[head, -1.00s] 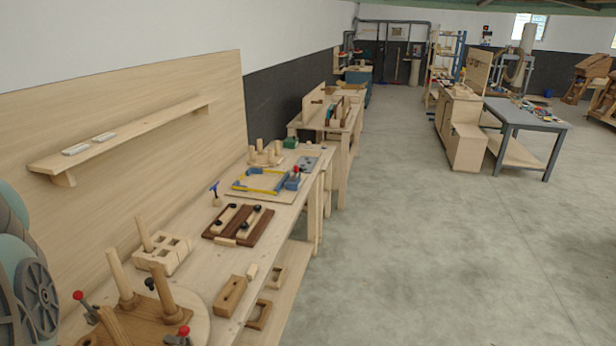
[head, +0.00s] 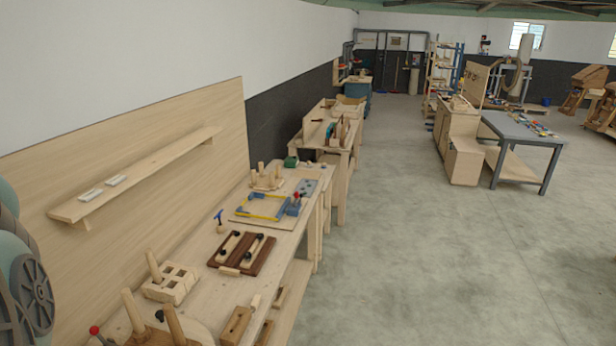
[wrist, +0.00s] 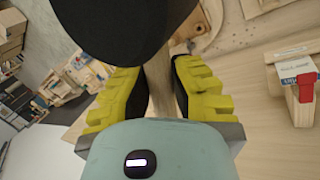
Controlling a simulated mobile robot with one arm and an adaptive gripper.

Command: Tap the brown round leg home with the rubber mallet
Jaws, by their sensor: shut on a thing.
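My gripper (wrist: 160,90) shows in the wrist view with its yellow-padded fingers shut on the wooden handle of the rubber mallet (wrist: 125,28). The mallet's large black head fills the upper left middle and hides what lies behind it. In the head view two round legs stand in a round wooden seat (head: 202,334) at the bottom left. The right leg (head: 174,324) looks a little browner than the paler left leg (head: 132,312). I cannot tell how deep either sits. My gripper and the mallet are outside the head view.
A holed wooden block (head: 172,284), a dark board with pale bars (head: 242,252) and a blue-yellow frame (head: 262,207) lie along the bench. A wall shelf (head: 140,178) hangs above. Wooden boxes (head: 237,325) lie near the front edge. The floor (head: 440,260) to the right is clear.

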